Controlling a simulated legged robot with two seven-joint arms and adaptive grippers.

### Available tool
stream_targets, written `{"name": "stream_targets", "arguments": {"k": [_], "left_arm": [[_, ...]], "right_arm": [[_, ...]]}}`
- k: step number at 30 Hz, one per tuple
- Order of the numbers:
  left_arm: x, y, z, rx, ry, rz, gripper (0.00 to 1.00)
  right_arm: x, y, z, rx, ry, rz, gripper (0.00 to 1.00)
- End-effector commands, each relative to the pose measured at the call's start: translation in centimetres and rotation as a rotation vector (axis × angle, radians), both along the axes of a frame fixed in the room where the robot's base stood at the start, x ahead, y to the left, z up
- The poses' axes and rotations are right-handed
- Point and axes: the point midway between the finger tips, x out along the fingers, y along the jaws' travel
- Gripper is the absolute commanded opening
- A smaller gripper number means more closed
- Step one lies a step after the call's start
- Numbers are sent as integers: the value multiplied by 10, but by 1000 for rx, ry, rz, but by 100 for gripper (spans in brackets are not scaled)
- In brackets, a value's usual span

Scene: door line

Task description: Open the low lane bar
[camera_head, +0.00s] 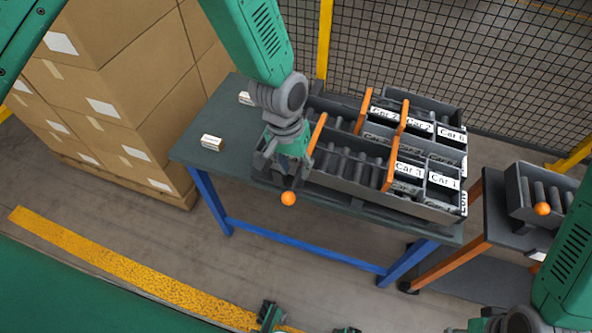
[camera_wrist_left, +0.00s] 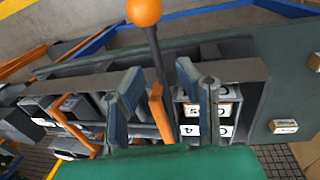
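The low lane (camera_head: 350,165) is the near row of a grey roller rack on the table, with orange bars (camera_head: 390,164) across it. A dark lever with an orange knob (camera_head: 288,198) sticks out at the rack's near left corner. My left gripper (camera_head: 290,178) is at that lever. In the left wrist view, its two fingers (camera_wrist_left: 160,67) are apart, with the lever rod (camera_wrist_left: 155,45) between them, closer to the right finger. The knob (camera_wrist_left: 145,11) is beyond the fingertips. My right wrist is at the bottom right of the head view; its fingers cannot be made out.
Labelled grey boxes (camera_head: 443,185) sit at the right of the lanes. Two small white blocks (camera_head: 211,142) lie on the table's left part. Stacked cartons (camera_head: 115,100) stand left, a mesh fence (camera_head: 440,50) behind. A cart (camera_head: 500,215) with another orange knob (camera_head: 542,209) stands right.

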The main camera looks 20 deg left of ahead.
Motion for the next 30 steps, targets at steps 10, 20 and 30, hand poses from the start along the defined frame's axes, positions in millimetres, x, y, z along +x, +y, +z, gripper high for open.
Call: {"name": "stream_targets", "arguments": {"k": [10,20,30], "left_arm": [[0,-3,-22,1,-1,0,29],[0,-2,-22,0,-1,0,0],[-1,3,-22,0,2,-15,0]], "right_arm": [[0,0,1,0,0,0,40],[0,0,1,0,0,0,40],[0,0,3,0,0,0,40]]}}
